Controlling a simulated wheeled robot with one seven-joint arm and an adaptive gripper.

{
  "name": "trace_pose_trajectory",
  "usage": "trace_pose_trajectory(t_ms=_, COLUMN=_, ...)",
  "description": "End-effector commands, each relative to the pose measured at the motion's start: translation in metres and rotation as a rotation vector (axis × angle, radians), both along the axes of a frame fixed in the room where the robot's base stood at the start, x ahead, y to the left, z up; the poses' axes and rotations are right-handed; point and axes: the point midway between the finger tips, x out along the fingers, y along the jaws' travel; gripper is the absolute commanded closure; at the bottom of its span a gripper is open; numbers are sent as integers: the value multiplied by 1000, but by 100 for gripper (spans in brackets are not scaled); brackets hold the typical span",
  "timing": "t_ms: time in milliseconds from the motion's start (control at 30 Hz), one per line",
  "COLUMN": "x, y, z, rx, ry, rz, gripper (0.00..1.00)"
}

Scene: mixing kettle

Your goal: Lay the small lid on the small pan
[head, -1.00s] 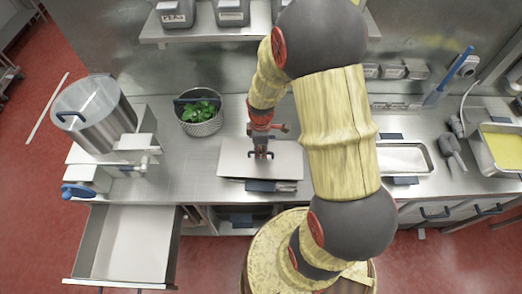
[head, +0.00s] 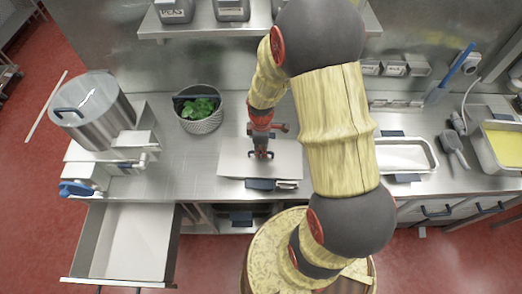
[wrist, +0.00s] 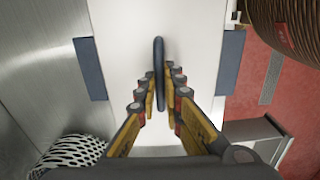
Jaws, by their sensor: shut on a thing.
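The small lid (head: 232,160) is a flat pale plate over the counter in the head view. It fills the middle of the wrist view (wrist: 190,25), with a dark blue bar handle (wrist: 159,65) standing up from it. My gripper (head: 261,154) is shut on this handle, with its fingers (wrist: 159,80) on both sides of it. The small pan appears to be under the lid, mostly hidden. Its dark blue grips show at the lid's edges, at the front in the head view (head: 272,184) and at both sides in the wrist view (wrist: 90,68). I cannot tell whether the lid touches the pan.
A basket of green leaves (head: 200,108) stands left of the lid. A steel kettle (head: 95,112) is farther left, above an open drawer (head: 130,240). Another pan (head: 408,155) lies to the right, beyond my arm. A wooden barrel top (head: 262,250) is in front.

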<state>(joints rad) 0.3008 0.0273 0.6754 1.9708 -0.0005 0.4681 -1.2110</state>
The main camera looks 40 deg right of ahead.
Motion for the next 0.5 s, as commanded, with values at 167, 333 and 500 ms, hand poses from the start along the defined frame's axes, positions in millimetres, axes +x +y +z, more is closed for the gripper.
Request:
trace_pose_trajectory(t_ms=167, x=0, y=0, z=-3, rx=-1, ry=-1, rz=0, gripper=100)
trace_pose_trajectory(t_ms=333, x=1, y=0, z=-3, rx=-1, ry=-1, rz=0, gripper=100)
trace_pose_trajectory(t_ms=500, x=0, y=0, z=-3, rx=-1, ry=-1, rz=0, gripper=84)
